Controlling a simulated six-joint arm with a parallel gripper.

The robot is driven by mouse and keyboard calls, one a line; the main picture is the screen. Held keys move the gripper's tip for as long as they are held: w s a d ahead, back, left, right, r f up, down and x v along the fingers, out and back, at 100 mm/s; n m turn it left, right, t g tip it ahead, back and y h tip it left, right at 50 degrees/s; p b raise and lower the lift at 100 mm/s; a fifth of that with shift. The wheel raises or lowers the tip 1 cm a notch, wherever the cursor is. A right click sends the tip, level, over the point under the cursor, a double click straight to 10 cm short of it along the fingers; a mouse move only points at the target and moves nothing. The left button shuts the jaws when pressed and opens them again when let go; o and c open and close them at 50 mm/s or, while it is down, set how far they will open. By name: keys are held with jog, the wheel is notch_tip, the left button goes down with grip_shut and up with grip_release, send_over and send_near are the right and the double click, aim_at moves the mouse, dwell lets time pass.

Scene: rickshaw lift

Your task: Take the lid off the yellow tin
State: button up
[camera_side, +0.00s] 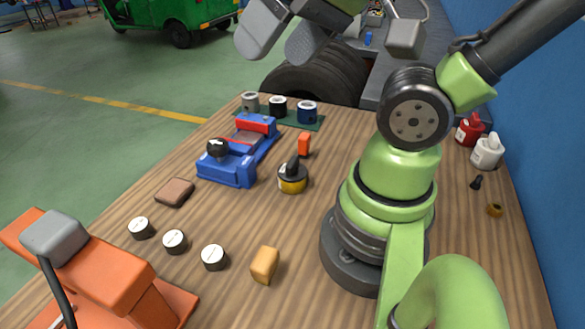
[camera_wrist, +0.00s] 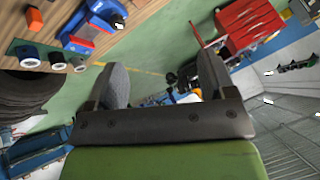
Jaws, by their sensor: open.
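The yellow tin (camera_side: 292,184) stands upright on the wooden workbench in the side view, just right of the blue vise. Its top is black, with a dark upright handle or knob (camera_side: 293,163) on it. I cannot tell where the lid ends and the tin begins. My gripper (camera_side: 276,48) is high above the far end of the bench, well away from the tin, with its two grey fingers apart and nothing between them. In the wrist view my gripper (camera_wrist: 163,78) is also open and empty, facing the workshop floor. I cannot make out the tin there.
A blue vise (camera_side: 228,165) and an orange block (camera_side: 304,144) stand close to the tin. Several cups (camera_side: 278,105) sit on a green mat behind. White-topped round pieces (camera_side: 175,241), a brown block (camera_side: 174,192) and a tan block (camera_side: 265,264) lie nearer the front.

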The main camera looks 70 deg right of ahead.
jog(key=w+d+f+n+g+h, duration=0.2)
jog(key=w+d+f+g, duration=0.25)
jog(key=d+f, duration=0.3)
jog(key=n+g, duration=0.2)
jog(key=g, duration=0.1)
send_near(292, 160)
jog(key=shift+a, duration=0.2)
jog(key=shift+s+d+f, duration=0.1)
jog(key=shift+f, duration=2.45)
jog(key=shift+s+d+f, duration=0.1)
jog(key=shift+f, duration=2.45)
jog(key=c, duration=1)
jog(key=shift+r, duration=0.1)
